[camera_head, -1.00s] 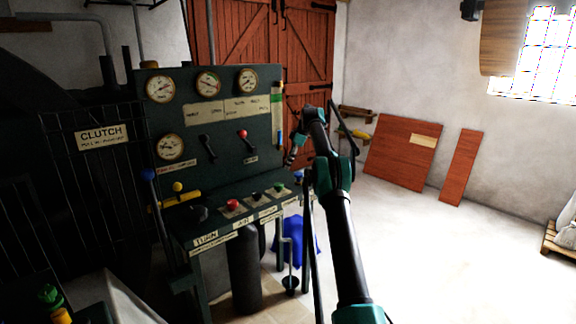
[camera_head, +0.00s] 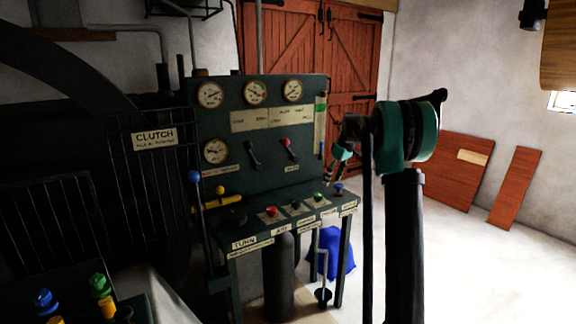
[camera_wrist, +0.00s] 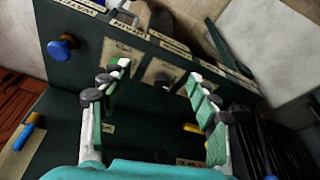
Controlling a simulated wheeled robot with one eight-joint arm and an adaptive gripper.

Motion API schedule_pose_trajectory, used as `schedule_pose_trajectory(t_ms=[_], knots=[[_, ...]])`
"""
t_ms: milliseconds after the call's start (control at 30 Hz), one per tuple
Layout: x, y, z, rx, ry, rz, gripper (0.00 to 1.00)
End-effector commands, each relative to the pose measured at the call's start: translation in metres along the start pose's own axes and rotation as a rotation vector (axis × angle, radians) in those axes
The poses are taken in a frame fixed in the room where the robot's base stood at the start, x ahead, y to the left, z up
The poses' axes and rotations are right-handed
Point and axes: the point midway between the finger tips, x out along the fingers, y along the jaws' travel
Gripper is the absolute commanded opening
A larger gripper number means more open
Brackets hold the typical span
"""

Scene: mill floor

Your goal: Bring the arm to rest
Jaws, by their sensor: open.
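My arm rises at the right of the head view, bent at a teal joint. My gripper (camera_head: 338,160) is partly hidden by the arm there, in front of the right side of the dark green control panel (camera_head: 262,180). In the wrist view my gripper (camera_wrist: 157,72) has its two fingers well apart with nothing between them. The console (camera_wrist: 150,125) shows behind and between the fingers. A blue knob (camera_wrist: 62,47) is apart from the fingers, to their left.
The console carries gauges (camera_head: 255,92), a red-tipped lever (camera_head: 284,143) and several coloured buttons (camera_head: 271,211). A caged machine with a clutch sign (camera_head: 154,139) stands left. Red-brown boards (camera_head: 455,172) lean on the right wall. Open floor (camera_head: 465,270) lies at right.

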Motion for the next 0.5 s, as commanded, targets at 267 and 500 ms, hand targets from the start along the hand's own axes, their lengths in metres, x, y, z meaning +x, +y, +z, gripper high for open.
schedule_pose_trajectory(t_ms=[267,500], knots=[[-0.003,-0.085,0.077,0.204,-0.005,0.075,0.61],[0.008,-0.163,0.159,0.380,0.006,0.141,0.61]])
